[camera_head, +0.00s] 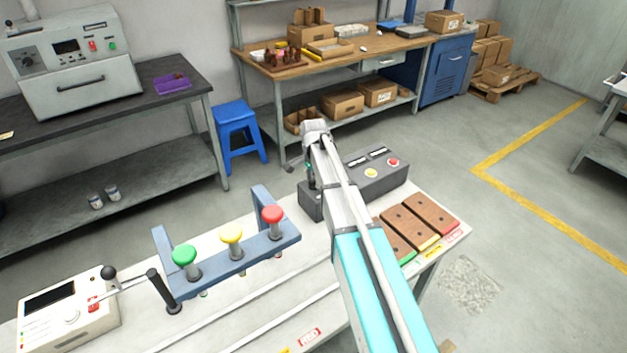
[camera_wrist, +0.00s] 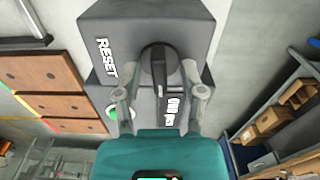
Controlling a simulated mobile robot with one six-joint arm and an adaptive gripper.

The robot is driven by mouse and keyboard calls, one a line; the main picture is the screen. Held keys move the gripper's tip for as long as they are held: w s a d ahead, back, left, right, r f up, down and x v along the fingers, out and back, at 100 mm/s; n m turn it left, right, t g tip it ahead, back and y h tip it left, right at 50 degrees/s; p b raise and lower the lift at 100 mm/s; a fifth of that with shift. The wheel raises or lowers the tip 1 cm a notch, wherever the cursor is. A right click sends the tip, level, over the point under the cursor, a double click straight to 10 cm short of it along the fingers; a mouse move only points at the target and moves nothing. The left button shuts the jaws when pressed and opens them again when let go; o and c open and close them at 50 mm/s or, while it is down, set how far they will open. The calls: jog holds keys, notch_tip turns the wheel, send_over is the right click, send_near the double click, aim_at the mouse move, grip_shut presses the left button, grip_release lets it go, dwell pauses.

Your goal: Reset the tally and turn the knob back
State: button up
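The dark grey tally box (camera_head: 385,180) stands at the back of the light work table. In the wrist view its near end (camera_wrist: 120,20) shows a RESET label, a black knob (camera_wrist: 158,68) with a raised bar, a white reading that looks like "000 pcs" (camera_wrist: 174,112), and a green button (camera_wrist: 112,113) partly behind a finger. My gripper (camera_wrist: 157,90) is open, one finger on each side of the knob, with visible gaps. Whether it touches the box is unclear. In the head view my arm hides much of the box's left part.
A blue rack (camera_head: 215,268) with green, yellow and red knobs stands left of my arm. A beige instrument (camera_head: 68,315) with a lever is at the far left. Brown boards (camera_head: 433,213) lie right of my arm. A blue stool (camera_head: 238,130) stands behind the table.

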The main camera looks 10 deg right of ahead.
jog(key=shift+n, duration=0.4)
